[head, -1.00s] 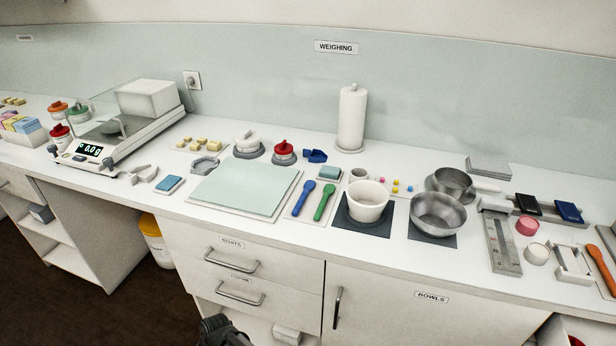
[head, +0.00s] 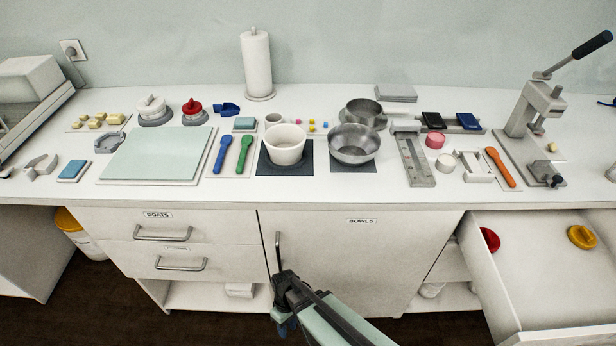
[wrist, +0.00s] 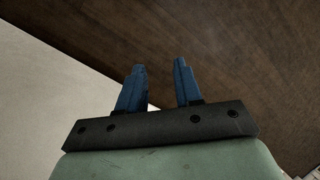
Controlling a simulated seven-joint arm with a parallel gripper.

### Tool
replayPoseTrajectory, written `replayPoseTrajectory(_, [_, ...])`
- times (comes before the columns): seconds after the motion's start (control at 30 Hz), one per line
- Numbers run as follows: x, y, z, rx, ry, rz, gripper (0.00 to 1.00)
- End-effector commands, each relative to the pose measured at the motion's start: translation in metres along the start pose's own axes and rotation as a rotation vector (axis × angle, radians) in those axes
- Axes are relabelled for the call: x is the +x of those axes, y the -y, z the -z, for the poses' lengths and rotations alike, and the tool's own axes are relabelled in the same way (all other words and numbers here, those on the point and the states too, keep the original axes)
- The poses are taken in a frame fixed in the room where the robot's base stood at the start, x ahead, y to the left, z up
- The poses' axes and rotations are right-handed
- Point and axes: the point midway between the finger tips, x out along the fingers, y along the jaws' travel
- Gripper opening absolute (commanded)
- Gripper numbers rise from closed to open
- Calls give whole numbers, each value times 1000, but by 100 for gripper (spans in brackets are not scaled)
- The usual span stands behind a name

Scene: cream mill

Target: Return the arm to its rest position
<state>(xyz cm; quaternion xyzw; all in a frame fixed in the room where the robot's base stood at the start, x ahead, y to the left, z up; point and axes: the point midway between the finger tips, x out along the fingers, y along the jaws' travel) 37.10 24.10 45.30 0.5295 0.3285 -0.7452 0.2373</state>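My gripper (wrist: 160,85) shows in the wrist view with its two blue fingers apart and nothing between them. Beyond the fingers are the dark wooden floor and a pale surface at the left. In the head view my arm reaches in from the bottom, and my gripper (head: 285,325) hangs low in front of the cabinet doors, below the counter edge. The fingers are small and partly hidden there by the wrist.
The counter (head: 330,195) holds a white bowl (head: 285,148), a steel bowl (head: 353,147), spoons and a press (head: 535,120). An open drawer (head: 540,285) at the lower right holds a red item (head: 490,239) and a yellow item (head: 581,237). The cabinet handle (head: 278,253) is close behind my wrist.

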Motion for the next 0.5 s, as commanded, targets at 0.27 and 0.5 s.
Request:
replayPoseTrajectory(0.27, [19, -52, -78, 264, 65, 25, 34])
replayPoseTrajectory(0.5, [35, -77, -146, 484, 127, 54, 34])
